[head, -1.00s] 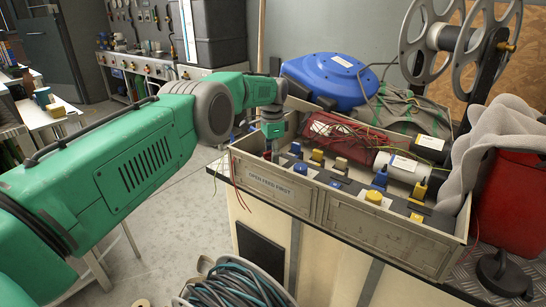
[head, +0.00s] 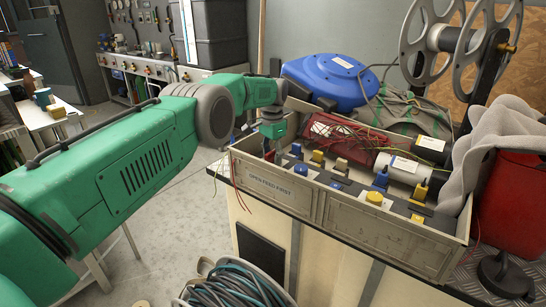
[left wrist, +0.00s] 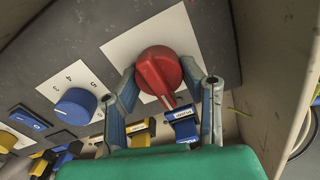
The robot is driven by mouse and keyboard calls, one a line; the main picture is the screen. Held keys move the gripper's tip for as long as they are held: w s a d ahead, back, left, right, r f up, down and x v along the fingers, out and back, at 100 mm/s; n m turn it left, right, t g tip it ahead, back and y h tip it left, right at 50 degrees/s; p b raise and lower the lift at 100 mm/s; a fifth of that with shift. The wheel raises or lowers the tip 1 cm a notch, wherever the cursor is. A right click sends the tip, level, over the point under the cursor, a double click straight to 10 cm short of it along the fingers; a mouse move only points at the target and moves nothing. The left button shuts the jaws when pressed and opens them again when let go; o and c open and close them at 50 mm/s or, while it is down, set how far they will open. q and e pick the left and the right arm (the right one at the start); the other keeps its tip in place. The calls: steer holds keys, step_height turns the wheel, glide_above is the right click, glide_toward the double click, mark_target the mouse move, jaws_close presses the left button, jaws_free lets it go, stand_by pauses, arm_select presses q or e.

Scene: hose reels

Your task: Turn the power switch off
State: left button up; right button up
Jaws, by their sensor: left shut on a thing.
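A red rotary switch (left wrist: 158,72) with a raised grip bar sits on a white square plate (left wrist: 111,46) on a grey panel in the left wrist view. I take it as the power switch; I can read no marking on its plate. My left gripper (left wrist: 163,80) has one finger on each side of the red switch and is shut on it. My right gripper is in neither view.
A blue dial (left wrist: 76,106) and yellow and blue switches (left wrist: 138,131) sit close to my fingers. The box walls rise around the panel. A blue reel (head: 325,80) and a red cable bundle (head: 345,142) lie behind. A coiled hose (head: 235,287) stands in front.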

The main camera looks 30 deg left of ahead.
arm_select(q)
steer(key=o, duration=0.9)
steer(key=shift+o, duration=1.2)
steer(key=shift+w+a, duration=0.1)
steer(key=shift+f, duration=0.15)
steer(key=shift+a, duration=0.1)
